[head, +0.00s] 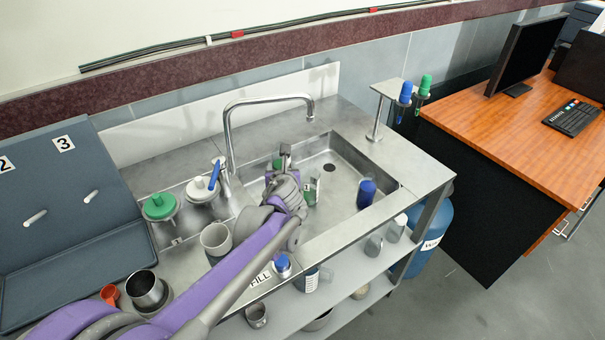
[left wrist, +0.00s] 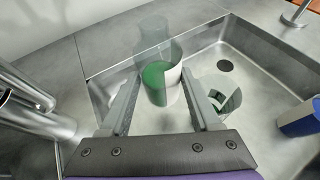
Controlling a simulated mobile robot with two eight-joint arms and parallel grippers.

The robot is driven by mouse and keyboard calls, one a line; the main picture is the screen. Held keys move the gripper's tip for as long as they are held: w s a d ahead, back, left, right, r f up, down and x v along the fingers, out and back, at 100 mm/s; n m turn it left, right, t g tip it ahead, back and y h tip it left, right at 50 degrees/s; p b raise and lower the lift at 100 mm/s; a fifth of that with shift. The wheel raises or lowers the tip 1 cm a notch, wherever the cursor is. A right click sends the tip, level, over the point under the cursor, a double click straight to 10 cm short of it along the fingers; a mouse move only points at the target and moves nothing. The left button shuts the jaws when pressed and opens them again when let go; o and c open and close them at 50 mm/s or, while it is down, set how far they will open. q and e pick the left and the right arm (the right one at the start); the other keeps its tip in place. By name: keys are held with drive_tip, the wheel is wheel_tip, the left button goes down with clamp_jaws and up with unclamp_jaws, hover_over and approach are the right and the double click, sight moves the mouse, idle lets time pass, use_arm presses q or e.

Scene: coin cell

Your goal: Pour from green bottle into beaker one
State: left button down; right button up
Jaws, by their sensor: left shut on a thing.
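My left arm comes in from the left, and its gripper (head: 283,160) is over the sink. It is shut on the green bottle (left wrist: 156,80), a clear vessel with green contents and a white side that stands between the two fingers in the left wrist view. In the head view the bottle (head: 278,163) is mostly hidden by the gripper. A clear glass vessel with white and green markings (head: 312,188) stands just right of the gripper; it also shows in the left wrist view (left wrist: 224,92). I cannot tell whether it is beaker one. My right gripper is not in view.
The faucet (head: 229,125) rises behind my arm. Green-lidded (head: 160,205) and white-lidded (head: 201,187) containers stand left. A grey cup (head: 215,238) and metal cup (head: 147,289) are near my arm.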

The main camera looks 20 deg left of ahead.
sight(281, 159)
use_arm(q)
drive_tip(key=shift+r, duration=0.1)
wheel_tip(281, 159, up, 6)
drive_tip(key=p, duration=0.4)
drive_tip(key=shift+d, duration=0.1)
drive_tip(key=s+d+f+h+p, duration=0.1)
drive_tip(key=s+d+p, duration=0.4)
drive_tip(key=s+p, duration=0.1)
drive_tip(key=shift+d+f+m+p, duration=0.3)
drive_tip(key=shift+m, duration=0.1)
idle(1.1)
